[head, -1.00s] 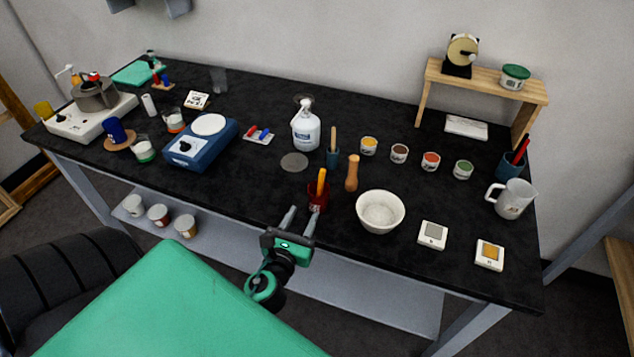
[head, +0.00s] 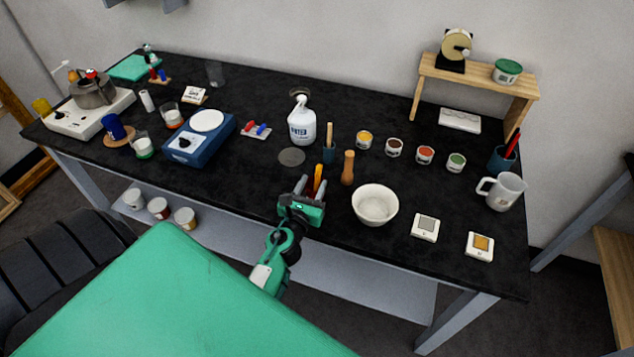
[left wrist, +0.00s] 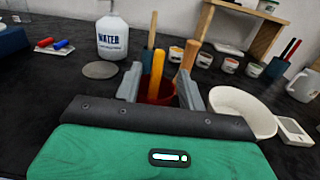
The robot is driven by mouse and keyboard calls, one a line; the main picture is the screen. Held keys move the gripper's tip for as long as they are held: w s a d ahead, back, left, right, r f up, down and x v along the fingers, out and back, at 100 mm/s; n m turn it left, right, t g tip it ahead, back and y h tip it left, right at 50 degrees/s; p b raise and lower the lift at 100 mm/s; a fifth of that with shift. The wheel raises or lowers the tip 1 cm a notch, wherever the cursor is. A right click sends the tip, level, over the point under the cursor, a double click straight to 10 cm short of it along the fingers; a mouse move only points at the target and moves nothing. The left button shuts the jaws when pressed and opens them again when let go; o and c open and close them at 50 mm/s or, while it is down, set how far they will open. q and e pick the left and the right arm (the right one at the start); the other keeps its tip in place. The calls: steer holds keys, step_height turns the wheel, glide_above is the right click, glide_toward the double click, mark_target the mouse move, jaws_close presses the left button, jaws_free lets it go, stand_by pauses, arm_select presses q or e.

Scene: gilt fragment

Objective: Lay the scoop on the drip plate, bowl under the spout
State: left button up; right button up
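The drip plate looks to be the flat grey disc (head: 292,157) in front of the white WATER pump bottle (head: 302,125). The disc also shows in the left wrist view (left wrist: 100,70). An orange handle (head: 319,173), probably the scoop's, stands upright in a dark red cup (left wrist: 152,96); its lower end is hidden in the cup. My left gripper (head: 310,184) is open at the table's front edge. In the left wrist view its fingers (left wrist: 160,88) stand apart, with the cup and orange handle showing between them. My right gripper is not in view.
A wooden pestle-like handle (head: 348,167) stands just right of the cup, and a blue holder (head: 329,154) behind it. A white bowl (head: 374,205) is to the right. A blue scale (head: 200,145) is to the left. The tabletop left of the disc's front is clear.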

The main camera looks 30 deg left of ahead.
mark_target(318, 171)
arm_select(q)
steer(key=shift+p+x, duration=0.3)
steer(key=shift+x, duration=1.7)
steer(key=shift+s+a, duration=0.1)
jaws_close()
steer(key=shift+r, duration=0.1)
